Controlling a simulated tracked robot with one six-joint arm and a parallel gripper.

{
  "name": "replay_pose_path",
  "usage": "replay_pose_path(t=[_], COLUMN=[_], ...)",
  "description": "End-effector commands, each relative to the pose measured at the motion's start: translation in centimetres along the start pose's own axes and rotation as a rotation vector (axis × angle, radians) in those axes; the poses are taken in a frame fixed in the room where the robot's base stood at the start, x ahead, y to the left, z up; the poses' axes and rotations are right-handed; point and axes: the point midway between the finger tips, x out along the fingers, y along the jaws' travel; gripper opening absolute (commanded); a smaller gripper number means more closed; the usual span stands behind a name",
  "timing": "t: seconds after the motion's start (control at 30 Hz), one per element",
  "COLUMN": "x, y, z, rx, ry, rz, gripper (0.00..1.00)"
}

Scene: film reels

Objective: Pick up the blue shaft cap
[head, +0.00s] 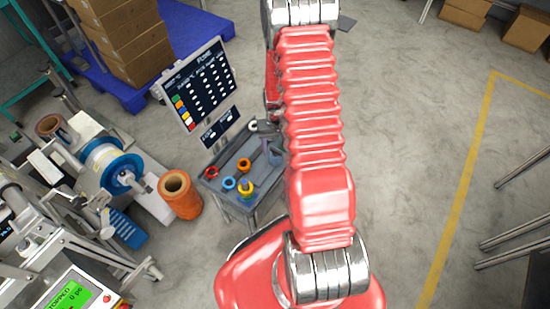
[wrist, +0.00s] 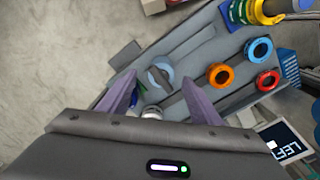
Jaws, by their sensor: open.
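The blue shaft cap (wrist: 258,49) is a ring-shaped piece with a dark hole, lying on the grey cart top in the wrist view, right of my gripper. It also shows in the head view (head: 229,183), among other coloured caps. My gripper (wrist: 158,80) has its two purple-grey fingers spread, with no cap held between them. The blue cap is well outside the fingers. In the head view my red arm hides much of the gripper.
An orange cap (wrist: 219,75), a red cap (wrist: 267,81) and a yellow piece (wrist: 265,12) lie close around the blue one. A white ring (wrist: 152,112) is partly hidden by my gripper. A display board (head: 200,85) stands behind the cart (head: 215,187); an orange roll (head: 180,195) stands left.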

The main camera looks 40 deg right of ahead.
Motion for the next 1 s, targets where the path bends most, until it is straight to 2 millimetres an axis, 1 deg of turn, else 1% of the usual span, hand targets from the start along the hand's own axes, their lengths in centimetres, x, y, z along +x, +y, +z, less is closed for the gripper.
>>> replay_pose_path(t=[0.17, 0.4, 0.5, 1.0], x=[1.6, 4.2, 4.8, 5.0], y=[-0.1, -0.2, -0.2, -0.2], z=[0.1, 0.0, 0.0, 0.0], rx=[0.0, 0.0, 0.0, 0.0], ry=[-0.003, -0.002, -0.001, 0.0], rz=[0.0, 0.0, 0.0, 0.0], gripper=[0.58, 0.58, 0.58, 0.58])
